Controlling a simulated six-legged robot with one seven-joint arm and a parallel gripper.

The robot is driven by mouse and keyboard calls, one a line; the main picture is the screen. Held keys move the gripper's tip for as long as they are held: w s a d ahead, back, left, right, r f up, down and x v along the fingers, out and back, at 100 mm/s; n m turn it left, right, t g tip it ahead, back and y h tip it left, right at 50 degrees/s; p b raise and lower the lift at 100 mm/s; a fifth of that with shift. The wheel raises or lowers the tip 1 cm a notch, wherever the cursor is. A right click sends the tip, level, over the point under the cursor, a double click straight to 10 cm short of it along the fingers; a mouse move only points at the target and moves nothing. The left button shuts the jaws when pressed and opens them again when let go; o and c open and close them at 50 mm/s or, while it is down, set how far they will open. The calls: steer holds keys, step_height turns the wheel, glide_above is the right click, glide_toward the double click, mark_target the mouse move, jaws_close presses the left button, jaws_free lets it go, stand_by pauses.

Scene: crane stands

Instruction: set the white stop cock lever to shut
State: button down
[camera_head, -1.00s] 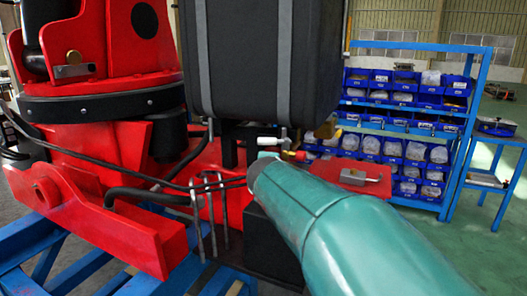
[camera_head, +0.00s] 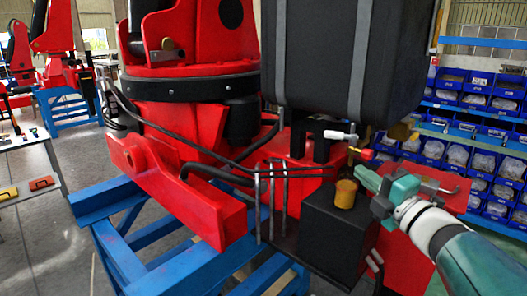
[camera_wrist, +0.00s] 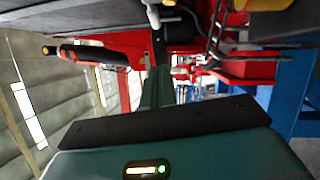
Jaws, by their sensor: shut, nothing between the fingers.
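The white stop cock lever (camera_head: 340,135) lies roughly level just below the black tank, in front of its dark bracket. A small red and yellow piece (camera_head: 366,154) sits just to its right, lower down. My gripper (camera_head: 364,178) is shut and empty, its teal fingers pointing left, below and right of the lever and apart from it in the picture. In the wrist view, my gripper's narrow dark fingers (camera_wrist: 157,85) point up the picture. A small white piece (camera_wrist: 153,15) shows beyond them; I cannot tell whether it is the lever.
The black tank (camera_head: 342,55) hangs over the lever. A black box (camera_head: 335,240) with a yellow-brown cap (camera_head: 345,194) stands below, near my gripper. Bent grey rods (camera_head: 272,200) and black hoses (camera_head: 215,175) are left of it. Blue bin shelves (camera_head: 480,130) stand behind.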

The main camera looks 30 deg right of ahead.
glide_toward(330, 137)
steer(key=w+a, duration=0.3)
steer(key=shift+w+d+r, duration=0.2)
steer(key=shift+w+d, duration=0.5)
steer(key=shift+d, duration=0.1)
steer(key=shift+w+d+r, duration=0.2)
steer(key=shift+w+d, duration=0.55)
steer(key=shift+d, duration=0.05)
steer(key=shift+w+a+r+m+h, duration=0.1)
steer(key=shift+w+m+h, duration=0.1)
steer(key=shift+m+h, duration=0.3)
steer(key=shift+w+a+m+h, duration=0.1)
steer(key=shift+w+m+h, duration=0.1)
steer(key=shift+h, duration=0.5)
steer(key=shift+w+d, duration=0.35)
steer(key=shift+w, duration=0.35)
steer(key=shift+s+a, duration=0.1)
